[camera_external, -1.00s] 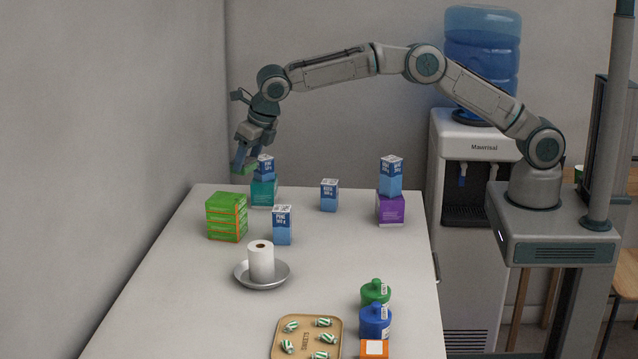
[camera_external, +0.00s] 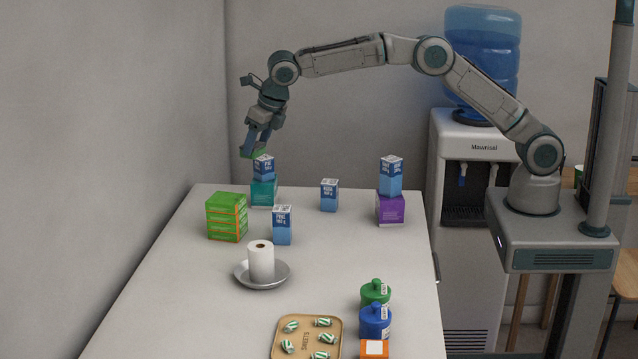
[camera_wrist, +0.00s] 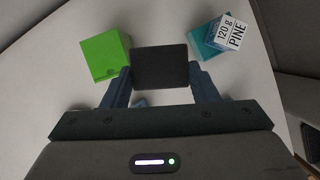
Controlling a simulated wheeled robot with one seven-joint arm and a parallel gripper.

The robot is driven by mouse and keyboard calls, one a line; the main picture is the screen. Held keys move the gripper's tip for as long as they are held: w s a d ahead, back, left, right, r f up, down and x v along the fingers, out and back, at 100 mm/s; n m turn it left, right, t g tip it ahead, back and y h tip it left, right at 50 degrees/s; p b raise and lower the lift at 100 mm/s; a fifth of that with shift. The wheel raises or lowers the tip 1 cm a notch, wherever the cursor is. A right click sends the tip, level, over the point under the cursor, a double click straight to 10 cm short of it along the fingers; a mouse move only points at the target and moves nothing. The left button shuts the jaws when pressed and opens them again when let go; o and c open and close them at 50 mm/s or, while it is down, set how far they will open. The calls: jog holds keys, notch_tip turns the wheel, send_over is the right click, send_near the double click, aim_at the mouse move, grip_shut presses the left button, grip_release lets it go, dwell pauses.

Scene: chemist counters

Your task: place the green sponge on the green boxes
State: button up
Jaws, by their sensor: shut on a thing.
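My gripper (camera_external: 254,148) is shut on the green sponge (camera_external: 258,154) and holds it in the air at the far left of the counter. In the wrist view the sponge (camera_wrist: 160,67) shows a dark top face between the fingers. The green boxes (camera_external: 226,217) stand stacked near the counter's left edge, lower than the sponge and nearer the camera. In the wrist view the stack (camera_wrist: 103,55) lies to the left of the sponge. Its top is bare.
A blue carton (camera_external: 264,168) on a teal box (camera_external: 262,193) stands close below my gripper. A single blue carton (camera_external: 282,226) and a paper roll (camera_external: 261,262) on a metal dish (camera_external: 279,275) are near the green boxes. A wall borders the left side.

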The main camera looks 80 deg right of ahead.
jog(key=a+f, duration=0.1)
jog(key=a, duration=0.1)
jog(key=w+a+f+p, duration=0.1)
jog(key=w+a+f, duration=0.1)
jog(key=a, duration=0.1)
jog(key=shift+w+a+f+p, duration=0.25)
jog(key=shift+a+f+p, duration=0.05)
jog(key=shift+f+p, duration=0.4)
jog(key=shift+f, duration=1.65)
jog(key=shift+f, duration=0.1)
jog(key=o, duration=1)
jog(key=shift+o, duration=0.2)
